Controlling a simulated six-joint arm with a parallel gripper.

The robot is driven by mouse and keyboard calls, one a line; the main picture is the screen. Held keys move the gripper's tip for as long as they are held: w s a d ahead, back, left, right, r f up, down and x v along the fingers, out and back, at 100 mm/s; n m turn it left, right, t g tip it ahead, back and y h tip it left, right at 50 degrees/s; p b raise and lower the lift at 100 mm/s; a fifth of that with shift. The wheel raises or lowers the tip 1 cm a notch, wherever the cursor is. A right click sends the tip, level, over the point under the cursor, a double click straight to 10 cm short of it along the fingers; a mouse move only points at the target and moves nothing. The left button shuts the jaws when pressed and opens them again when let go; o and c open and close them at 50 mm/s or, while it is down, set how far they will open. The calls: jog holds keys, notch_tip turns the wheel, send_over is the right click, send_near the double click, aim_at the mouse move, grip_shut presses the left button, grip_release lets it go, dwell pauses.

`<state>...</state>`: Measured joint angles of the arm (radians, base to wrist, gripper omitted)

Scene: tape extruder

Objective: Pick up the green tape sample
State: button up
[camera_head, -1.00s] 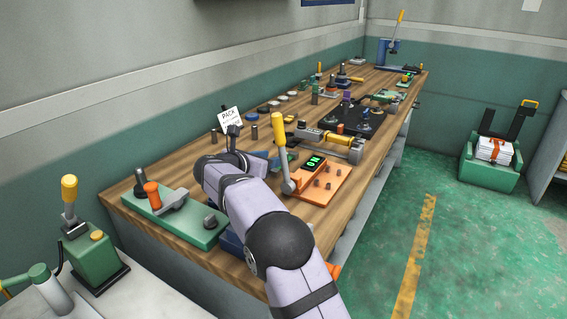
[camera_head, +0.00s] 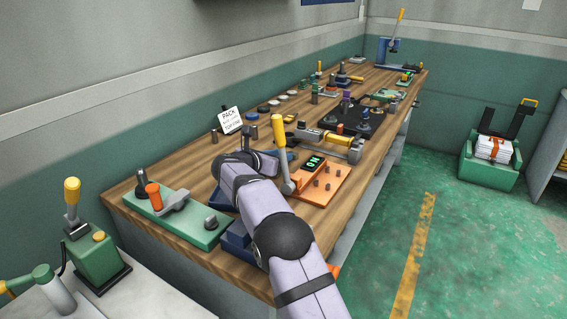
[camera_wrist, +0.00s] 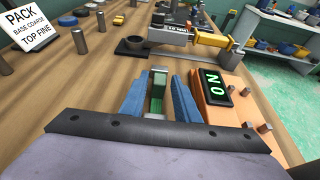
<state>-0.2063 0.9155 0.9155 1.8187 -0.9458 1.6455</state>
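In the wrist view, the green tape sample (camera_wrist: 155,101) appears as a narrow green piece between the two blue fingers of my gripper (camera_wrist: 161,84). The fingers are spread, with a gap showing on each side of the green piece, so my gripper is open and not shut on it. How deep the piece sits between the fingers is hard to tell. In the head view, the sample is hidden by my arm.
An orange unit with a lit display (camera_head: 318,182) and a yellow-handled lever (camera_head: 281,150) stands right beside my gripper. A yellow-and-grey tool (camera_wrist: 207,41) lies beyond it. A PACK sign (camera_head: 231,121) and several pegs stand left. A green fixture (camera_head: 180,217) is nearer.

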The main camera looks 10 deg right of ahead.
grip_shut()
jog(key=shift+r, duration=0.1)
